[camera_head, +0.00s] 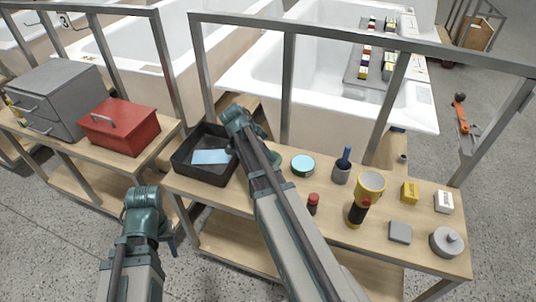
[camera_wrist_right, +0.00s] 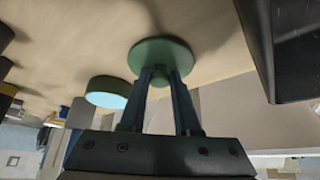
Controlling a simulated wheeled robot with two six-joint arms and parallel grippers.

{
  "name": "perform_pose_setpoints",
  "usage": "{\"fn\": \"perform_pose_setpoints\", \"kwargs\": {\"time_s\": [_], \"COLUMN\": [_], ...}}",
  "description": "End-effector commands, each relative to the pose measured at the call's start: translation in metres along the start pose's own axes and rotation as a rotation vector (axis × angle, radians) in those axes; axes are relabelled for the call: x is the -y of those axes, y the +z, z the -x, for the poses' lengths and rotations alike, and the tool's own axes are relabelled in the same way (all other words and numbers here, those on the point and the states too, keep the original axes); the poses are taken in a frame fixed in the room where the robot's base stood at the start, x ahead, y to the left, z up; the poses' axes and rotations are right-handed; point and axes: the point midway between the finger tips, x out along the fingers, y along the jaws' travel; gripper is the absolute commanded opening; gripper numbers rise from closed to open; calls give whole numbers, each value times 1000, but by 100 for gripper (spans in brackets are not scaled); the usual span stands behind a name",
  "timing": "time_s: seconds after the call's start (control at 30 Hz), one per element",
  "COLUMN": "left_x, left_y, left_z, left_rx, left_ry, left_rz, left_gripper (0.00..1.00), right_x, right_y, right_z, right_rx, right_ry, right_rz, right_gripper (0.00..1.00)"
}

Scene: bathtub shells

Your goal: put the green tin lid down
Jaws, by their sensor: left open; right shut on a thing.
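In the right wrist view my right gripper (camera_wrist_right: 163,80) is shut on the knob of the round green tin lid (camera_wrist_right: 165,52). The lid is close to the wooden bench top; I cannot tell whether it touches. The open green tin (camera_wrist_right: 108,92), pale blue inside, stands apart from the lid, to its left there. In the head view the tin (camera_head: 302,165) stands just right of my right arm, which hides most of the gripper and lid. My left gripper (camera_head: 171,244) hangs low in front of the bench, mostly hidden behind its arm, open and empty.
On the bench (camera_head: 215,197) a black tray (camera_head: 190,172) holding a light blue sheet lies left of my right arm. Right of the tin stand a grey cup (camera_head: 341,172), a red-capped bottle (camera_head: 313,204), a flashlight (camera_head: 357,213) and a yellow cup (camera_head: 371,184). Metal posts rise behind.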

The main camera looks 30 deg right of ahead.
Motion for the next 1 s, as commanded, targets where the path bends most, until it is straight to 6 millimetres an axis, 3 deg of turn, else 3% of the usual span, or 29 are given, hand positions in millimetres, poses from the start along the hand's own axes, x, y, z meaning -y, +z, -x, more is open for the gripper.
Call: {"fn": "perform_pose_setpoints", "kwargs": {"time_s": [0.1, 0.13, 0.27, 0.67, 1.0], "left_x": [0, 0, 0, 0, 5], "left_y": [0, 0, 0, 0, 3], "left_z": [-5, -3, -3, 4, 55], "left_rx": [0, 0, 0, 0, 0], "left_ry": [0, 0, 0, 0, 0], "left_rz": [0, 0, 0, 0, 0], "left_gripper": [50, 50, 50, 50, 50], "right_x": [0, 0, 0, 0, 0], "right_y": [2, 2, 1, -2, -4], "right_z": [-4, -3, -2, 4, 62], "right_rx": [0, 0, 0, 0, 0], "right_ry": [0, 0, 0, 0, -1], "right_rz": [0, 0, 0, 0, 2], "right_gripper": [0, 36, 59, 61, 61]}}
